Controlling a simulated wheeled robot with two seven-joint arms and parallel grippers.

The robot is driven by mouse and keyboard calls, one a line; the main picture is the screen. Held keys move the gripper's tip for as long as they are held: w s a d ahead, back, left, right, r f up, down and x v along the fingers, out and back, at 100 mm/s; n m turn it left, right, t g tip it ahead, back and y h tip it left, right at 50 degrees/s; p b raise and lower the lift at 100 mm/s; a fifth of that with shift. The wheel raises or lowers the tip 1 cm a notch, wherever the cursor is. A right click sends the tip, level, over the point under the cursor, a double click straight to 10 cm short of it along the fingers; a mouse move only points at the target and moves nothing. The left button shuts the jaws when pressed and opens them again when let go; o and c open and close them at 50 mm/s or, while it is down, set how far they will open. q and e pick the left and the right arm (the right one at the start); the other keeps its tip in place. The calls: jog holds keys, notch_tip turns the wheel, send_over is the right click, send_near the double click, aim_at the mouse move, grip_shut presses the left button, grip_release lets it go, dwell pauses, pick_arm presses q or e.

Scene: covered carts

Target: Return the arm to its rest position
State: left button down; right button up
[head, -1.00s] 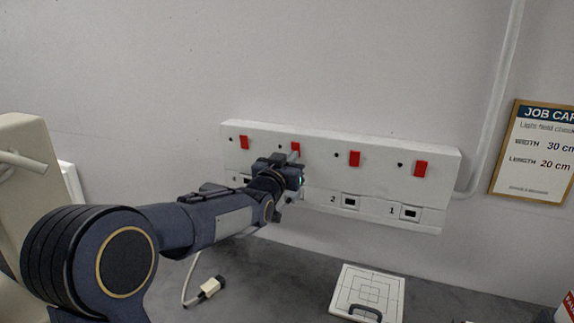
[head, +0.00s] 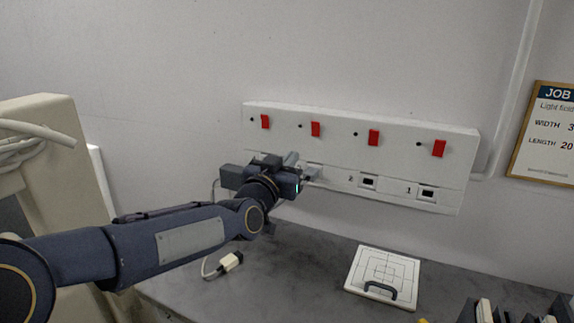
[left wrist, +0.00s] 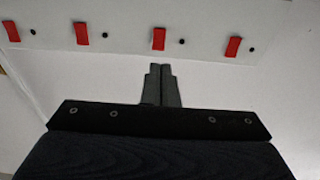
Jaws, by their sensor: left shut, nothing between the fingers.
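My left arm (head: 190,240) reaches in from the left in the head view. Its gripper (head: 312,174) is in front of the lower part of the white wall panel (head: 340,150), hiding its lower left part. In the left wrist view the two grey fingers (left wrist: 161,84) are together with nothing between them. The panel has several red switches, such as the one at the right (head: 439,148), and they also show in the left wrist view (left wrist: 159,39). My right gripper does not show.
A white cable with a plug (head: 231,261) lies on the grey counter (head: 300,265) below the arm. A white square plate with a handle (head: 384,272) lies to the right. A beige cabinet (head: 55,170) stands at the left. A job card (head: 545,135) hangs at the right.

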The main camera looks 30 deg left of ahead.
pick_arm(q)
jog(key=shift+s, duration=0.55)
